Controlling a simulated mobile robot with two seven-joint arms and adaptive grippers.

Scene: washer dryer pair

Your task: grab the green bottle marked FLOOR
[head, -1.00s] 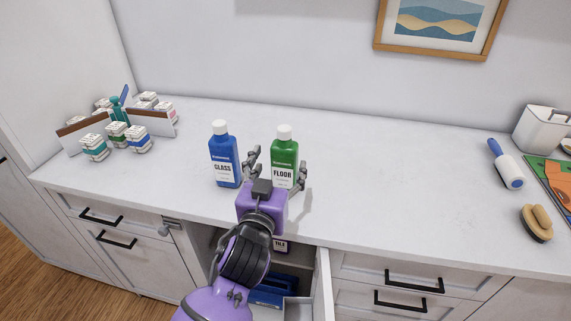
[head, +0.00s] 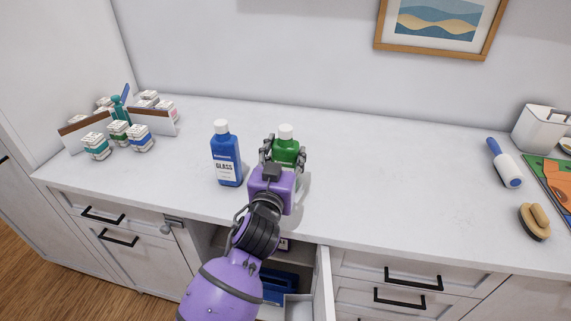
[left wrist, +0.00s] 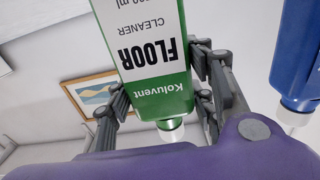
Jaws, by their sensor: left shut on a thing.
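The green bottle marked FLOOR (head: 285,148) stands on the white counter, its white cap and green shoulder showing above my left gripper in the head view. My left gripper (head: 283,156) is shut on it, with fingers on both sides. In the left wrist view the green bottle (left wrist: 155,60) appears upside down between the fingers, its FLOOR CLEANER label readable. The lower part of the bottle is hidden behind my gripper in the head view. My right gripper is not in view.
A blue bottle marked GLASS (head: 226,155) stands close to the left of my gripper. Several small labelled containers (head: 118,133) sit at the far left. A lint roller (head: 505,163) and a brush (head: 536,222) lie at the right. An open cabinet door (head: 323,284) stands below the counter.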

